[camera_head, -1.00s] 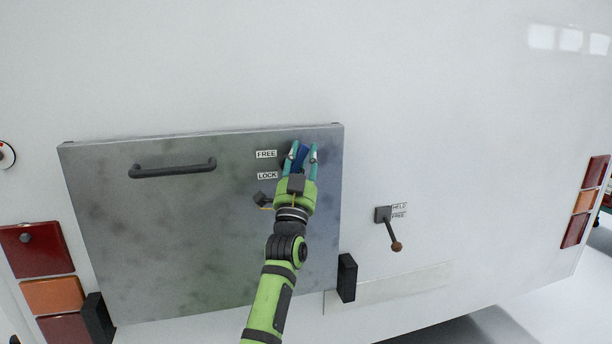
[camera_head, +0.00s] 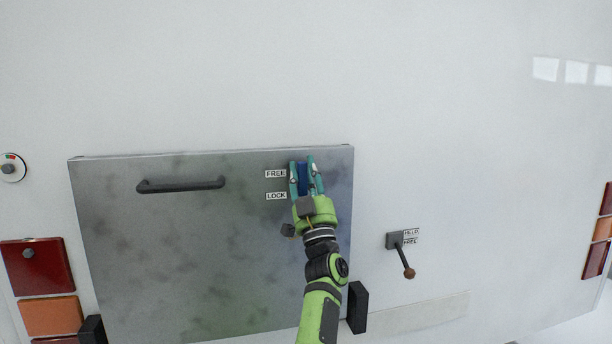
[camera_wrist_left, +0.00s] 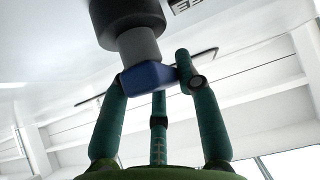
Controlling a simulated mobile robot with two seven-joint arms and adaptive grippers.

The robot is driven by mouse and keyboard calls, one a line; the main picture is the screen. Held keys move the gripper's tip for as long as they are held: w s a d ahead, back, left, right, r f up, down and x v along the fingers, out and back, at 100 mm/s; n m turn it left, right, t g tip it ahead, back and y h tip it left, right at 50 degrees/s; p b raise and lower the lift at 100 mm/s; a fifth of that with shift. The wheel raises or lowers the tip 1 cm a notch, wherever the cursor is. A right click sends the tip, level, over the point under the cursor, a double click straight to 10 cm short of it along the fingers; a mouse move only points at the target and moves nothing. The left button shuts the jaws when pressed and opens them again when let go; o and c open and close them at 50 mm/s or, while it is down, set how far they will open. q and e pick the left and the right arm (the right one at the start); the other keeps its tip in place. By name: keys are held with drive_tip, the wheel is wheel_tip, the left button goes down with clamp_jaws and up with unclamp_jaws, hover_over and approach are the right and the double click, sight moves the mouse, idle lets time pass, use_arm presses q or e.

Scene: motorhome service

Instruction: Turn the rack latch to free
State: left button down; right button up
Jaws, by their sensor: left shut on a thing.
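The rack latch appears as a blue handle (camera_head: 303,178) at the upper right of a grey metal panel, beside the labels FREE (camera_head: 276,174) and LOCK (camera_head: 276,196). My left gripper (camera_head: 303,167) is shut on this blue handle, which stands nearly upright in the picture. In the left wrist view, the blue block (camera_wrist_left: 148,77) sits on a grey shaft (camera_wrist_left: 139,46) with a black collar, between my left fingers (camera_wrist_left: 153,76). The fingers hide part of the handle in the head view. My right gripper is not in view.
The grey panel (camera_head: 150,260) has a dark bar handle (camera_head: 181,184). A lever with a brown knob (camera_head: 409,273) hangs right of it by HELD and FREE labels. Black blocks (camera_head: 358,307) flank the panel's lower part. Red and orange lights (camera_head: 36,268) sit left. The upper white wall is clear.

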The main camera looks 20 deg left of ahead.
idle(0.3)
use_arm(q)
drive_tip(key=c, duration=1.2)
unclamp_jaws()
drive_tip(key=shift+o, duration=0.2)
drive_tip(key=shift+r, duration=0.15)
wheel_tip(320, 180, up, 10)
drive_tip(key=shift+f, duration=0.1)
drive_tip(key=shift+f, duration=0.1)
